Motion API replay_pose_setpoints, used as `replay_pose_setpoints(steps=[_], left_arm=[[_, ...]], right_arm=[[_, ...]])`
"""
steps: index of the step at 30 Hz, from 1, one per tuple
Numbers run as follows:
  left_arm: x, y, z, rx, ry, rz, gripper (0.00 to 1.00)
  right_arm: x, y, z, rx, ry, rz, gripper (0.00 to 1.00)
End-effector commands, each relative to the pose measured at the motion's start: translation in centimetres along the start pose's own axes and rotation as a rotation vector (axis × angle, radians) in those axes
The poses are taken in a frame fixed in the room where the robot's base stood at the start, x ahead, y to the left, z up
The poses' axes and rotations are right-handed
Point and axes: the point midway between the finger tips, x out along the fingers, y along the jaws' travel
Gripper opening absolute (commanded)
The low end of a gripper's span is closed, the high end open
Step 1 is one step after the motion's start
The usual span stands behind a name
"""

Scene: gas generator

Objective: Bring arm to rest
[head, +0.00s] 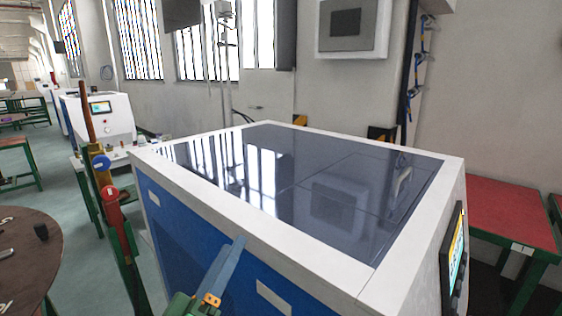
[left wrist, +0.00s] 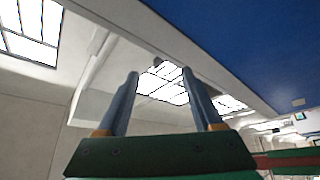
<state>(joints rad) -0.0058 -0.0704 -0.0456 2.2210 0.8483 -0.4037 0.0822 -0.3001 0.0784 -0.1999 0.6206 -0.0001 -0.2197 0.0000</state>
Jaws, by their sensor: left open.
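My left gripper (head: 240,241) comes up from the bottom of the head view, close to the blue front side of a large cabinet (head: 310,245). Its blue fingers reach up toward the white top rim, and it holds nothing. I cannot tell whether it touches the cabinet. In the left wrist view, the two blue fingers (left wrist: 161,75) stand apart with empty space between them, above the green gripper body. The cabinet's blue side also shows in the left wrist view (left wrist: 255,45). My right gripper is not in view.
The cabinet has a dark glass top and a screen (head: 454,262) on its right side. A red-topped table (head: 505,215) stands at the right. A round brown table (head: 35,250) is at the lower left. A white machine (head: 100,120) stands farther back.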

Motion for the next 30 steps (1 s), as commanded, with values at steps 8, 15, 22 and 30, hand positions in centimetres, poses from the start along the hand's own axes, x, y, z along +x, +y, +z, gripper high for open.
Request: replay_pose_setpoints(steps=[8,15,22,30], left_arm=[[-14.8,-10.5,14.4,0.412,-0.833,-0.439,0.68],[-27.8,-14.4,15.5,0.556,-1.279,-0.735,0.68],[-34.4,-18.3,17.4,0.583,-1.481,-0.875,0.68],[-40.5,-25.2,24.4,0.556,-1.551,-0.884,0.68]], right_arm=[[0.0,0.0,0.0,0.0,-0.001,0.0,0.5],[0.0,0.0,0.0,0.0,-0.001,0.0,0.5],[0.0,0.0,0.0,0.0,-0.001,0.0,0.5],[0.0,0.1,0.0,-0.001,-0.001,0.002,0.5]])
